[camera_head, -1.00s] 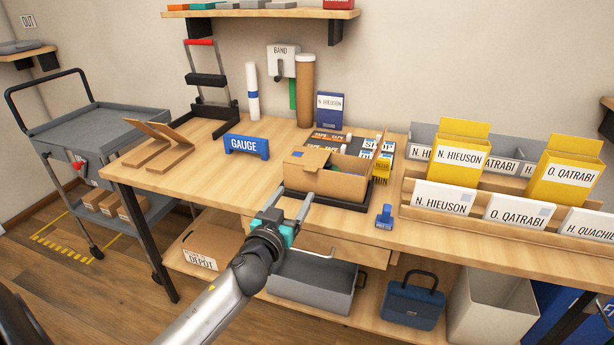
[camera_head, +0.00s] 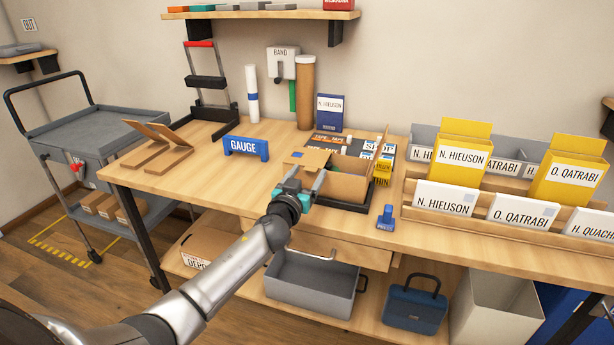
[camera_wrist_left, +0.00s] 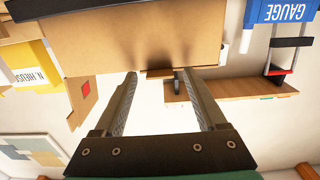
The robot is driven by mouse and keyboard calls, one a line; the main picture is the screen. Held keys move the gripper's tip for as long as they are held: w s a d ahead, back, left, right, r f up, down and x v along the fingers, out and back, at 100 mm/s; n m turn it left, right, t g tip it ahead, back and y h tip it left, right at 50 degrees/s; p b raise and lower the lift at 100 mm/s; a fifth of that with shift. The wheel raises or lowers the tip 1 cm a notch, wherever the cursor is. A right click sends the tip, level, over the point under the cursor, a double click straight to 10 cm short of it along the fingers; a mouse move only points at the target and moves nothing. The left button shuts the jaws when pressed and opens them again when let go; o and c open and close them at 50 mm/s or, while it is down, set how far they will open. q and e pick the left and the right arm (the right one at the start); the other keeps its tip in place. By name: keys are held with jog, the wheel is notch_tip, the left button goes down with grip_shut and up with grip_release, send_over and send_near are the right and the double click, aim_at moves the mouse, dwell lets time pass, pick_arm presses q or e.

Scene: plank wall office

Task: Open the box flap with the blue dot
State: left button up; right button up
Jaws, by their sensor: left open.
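The cardboard box (camera_head: 348,184) sits in a black tray (camera_head: 352,207) on the wooden workbench. Its top is partly open. A flap (camera_head: 310,158) sticks out at the back left, and a narrow flap stands up at the right (camera_head: 382,143). In the left wrist view, the open fingers (camera_wrist_left: 160,108) reach a large brown panel (camera_wrist_left: 140,40). A small flap (camera_wrist_left: 82,103) there carries a red square.
A blue GAUGE block (camera_head: 246,148) stands left of the box, a small blue stamp-like object (camera_head: 386,217) to the right. Yellow and white labelled boxes (camera_head: 456,152) stand in racks further right. Free bench top (camera_head: 205,180) lies to the left.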

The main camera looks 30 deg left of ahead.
pick_arm(q)
grip_shut()
dwell(0.6)
dwell(0.8)
